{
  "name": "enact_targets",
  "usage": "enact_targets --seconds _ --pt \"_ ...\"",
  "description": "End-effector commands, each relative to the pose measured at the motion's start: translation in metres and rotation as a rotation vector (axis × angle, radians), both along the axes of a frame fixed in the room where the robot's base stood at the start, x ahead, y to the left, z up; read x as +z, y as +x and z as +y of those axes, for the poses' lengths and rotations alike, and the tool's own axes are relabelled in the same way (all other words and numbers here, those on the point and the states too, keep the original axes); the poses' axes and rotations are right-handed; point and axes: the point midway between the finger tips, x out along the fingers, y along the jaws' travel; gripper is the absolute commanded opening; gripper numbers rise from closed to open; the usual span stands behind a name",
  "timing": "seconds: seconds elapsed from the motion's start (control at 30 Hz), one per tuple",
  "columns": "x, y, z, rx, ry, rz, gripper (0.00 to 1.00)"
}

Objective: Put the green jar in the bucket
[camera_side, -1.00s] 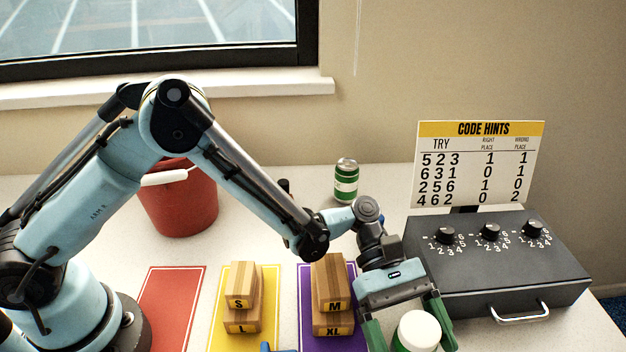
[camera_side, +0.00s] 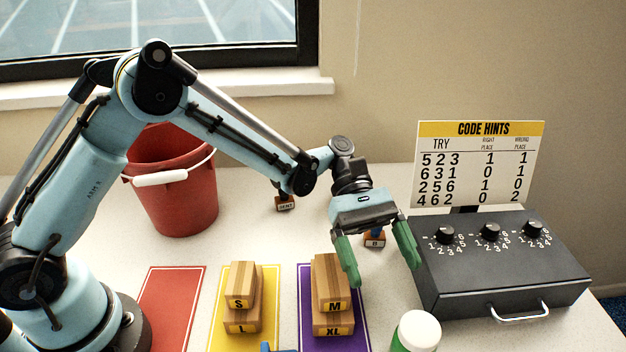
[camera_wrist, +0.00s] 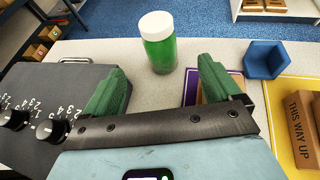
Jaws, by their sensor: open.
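The green jar (camera_side: 418,332) with a white lid stands upright at the bottom edge of the side view, partly cut off. It also shows in the wrist view (camera_wrist: 161,52), upright on the table beyond the fingertips. My gripper (camera_side: 382,272) is open and empty, raised above the table behind the jar. Its two green fingers (camera_wrist: 160,82) are spread apart and do not touch the jar. The red bucket (camera_side: 180,200) stands at the back left, behind my arm, with its white-gripped handle hanging at the front. Its inside is mostly hidden.
Stacked cartons stand on a yellow mat (camera_side: 272,290) and a purple mat (camera_side: 305,325); the red mat (camera_side: 172,310) is bare. A black dial box (camera_side: 500,270) with a hint sign (camera_side: 480,165) stands right. Stamps (camera_side: 285,205) sit behind. A blue holder (camera_wrist: 265,60) stands near the jar.

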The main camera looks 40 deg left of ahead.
Motion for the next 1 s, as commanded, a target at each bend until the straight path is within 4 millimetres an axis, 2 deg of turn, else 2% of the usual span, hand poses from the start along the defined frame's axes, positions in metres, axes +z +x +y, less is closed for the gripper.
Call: enact_targets --seconds 0.47,0.57,0.77,0.87,1.0 --pt "0.000 -0.001 -0.005 -0.010 0.021 -0.009 0.91" --pt "-0.001 -0.005 -0.017 -0.041 0.087 -0.039 0.91" --pt "0.000 -0.023 -0.056 -0.168 0.342 -0.202 0.91" --pt "0.007 -0.034 -0.072 -0.243 0.475 -0.326 0.91" --pt "0.026 -0.047 -0.088 -0.350 0.641 -0.529 0.91"
